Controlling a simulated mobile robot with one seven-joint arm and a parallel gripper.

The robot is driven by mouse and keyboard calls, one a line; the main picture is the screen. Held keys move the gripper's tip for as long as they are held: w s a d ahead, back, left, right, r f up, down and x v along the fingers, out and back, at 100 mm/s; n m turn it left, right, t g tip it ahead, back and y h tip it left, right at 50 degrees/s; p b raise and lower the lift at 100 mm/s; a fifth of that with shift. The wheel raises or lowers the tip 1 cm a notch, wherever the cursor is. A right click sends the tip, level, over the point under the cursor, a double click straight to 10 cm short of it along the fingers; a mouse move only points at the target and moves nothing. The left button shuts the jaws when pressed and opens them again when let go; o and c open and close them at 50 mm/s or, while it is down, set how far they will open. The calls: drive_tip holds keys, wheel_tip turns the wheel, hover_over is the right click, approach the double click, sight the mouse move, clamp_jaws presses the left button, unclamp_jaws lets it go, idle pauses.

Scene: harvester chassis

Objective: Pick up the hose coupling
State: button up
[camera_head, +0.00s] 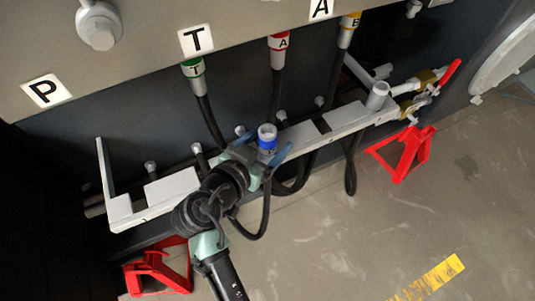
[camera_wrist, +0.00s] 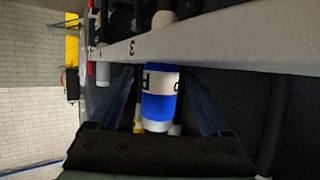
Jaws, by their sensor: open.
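The hose coupling (camera_head: 267,140) is a short cylinder with a blue band and a pale end, standing at the grey rail (camera_head: 165,190) in the head view. It also shows in the wrist view (camera_wrist: 158,106), blue and white with a dark letter mark, centred between the fingers. My gripper (camera_head: 270,143) is open, with one bluish finger on each side of the coupling. In the wrist view, dark gaps show between the coupling and both fingers (camera_wrist: 161,90). The coupling's lower part is hidden in the head view by my gripper.
Couplings with green (camera_head: 193,68), red (camera_head: 278,45) and yellow (camera_head: 349,27) bands hang from the panel, with black hoses below. A grey fitting (camera_head: 377,95) stands at the rail's right end. Red stands (camera_head: 405,152) are on the floor. Open floor lies to the lower right.

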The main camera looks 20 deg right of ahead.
drive_tip(key=shift+c, duration=0.3)
clamp_jaws()
drive_tip(key=shift+r, duration=0.1)
wheel_tip(320, 180, up, 10)
drive_tip(key=p, duration=0.2)
drive_tip(key=shift+p, duration=0.3)
idle(0.3)
drive_tip(key=shift+r+p, duration=0.75)
drive_tip(key=shift+r, duration=0.05)
